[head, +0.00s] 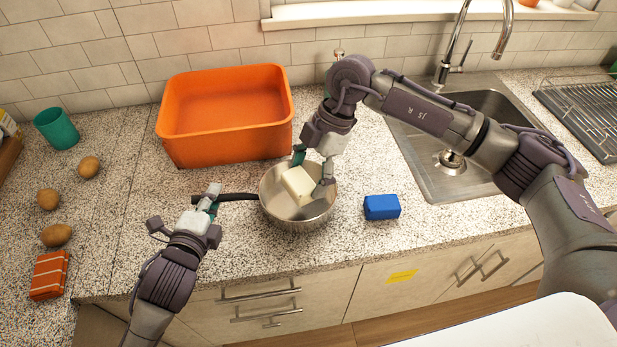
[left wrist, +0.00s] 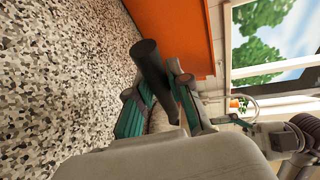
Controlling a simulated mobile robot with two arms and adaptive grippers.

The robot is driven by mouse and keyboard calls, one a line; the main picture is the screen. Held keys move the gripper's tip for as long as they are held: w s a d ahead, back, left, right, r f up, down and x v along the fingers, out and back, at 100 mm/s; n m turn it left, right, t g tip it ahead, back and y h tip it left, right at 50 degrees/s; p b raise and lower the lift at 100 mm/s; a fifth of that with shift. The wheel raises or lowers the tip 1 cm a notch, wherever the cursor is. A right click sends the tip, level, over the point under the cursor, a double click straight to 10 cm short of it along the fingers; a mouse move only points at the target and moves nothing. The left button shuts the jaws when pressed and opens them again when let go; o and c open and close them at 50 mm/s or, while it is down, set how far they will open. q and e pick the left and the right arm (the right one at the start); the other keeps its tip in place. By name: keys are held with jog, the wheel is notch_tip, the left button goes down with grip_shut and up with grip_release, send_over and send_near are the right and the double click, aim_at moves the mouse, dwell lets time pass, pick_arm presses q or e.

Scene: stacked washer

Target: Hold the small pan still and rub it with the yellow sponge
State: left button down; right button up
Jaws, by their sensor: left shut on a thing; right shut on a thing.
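The small metal pan (head: 279,213) stands on the counter, its black handle (head: 238,197) pointing left. My left gripper (head: 212,200) is shut on the handle near its free end. In the left wrist view the dark handle (left wrist: 149,62) passes between the fingers of the left gripper (left wrist: 163,107). A pale yellow, almost cream sponge (head: 298,185) is inside the pan. My right gripper (head: 313,172) reaches down into the pan from above and is shut on this sponge. Whether the sponge's underside touches the pan floor is hidden.
A large orange tub (head: 225,150) stands behind the pan. A blue sponge-like block (head: 382,207) lies right of the pan, before the sink (head: 425,150). A teal cup (head: 57,128), several potatoes (head: 56,235) and an orange striped block (head: 50,275) are at left. The front counter edge is close.

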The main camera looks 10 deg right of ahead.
dwell(0.3)
pick_arm(q)
jog(key=c, duration=1)
grip_release()
jog(key=v, duration=1.2)
jog(key=shift+f, duration=0.1)
pick_arm(e)
jog(key=shift+f, duration=0.1)
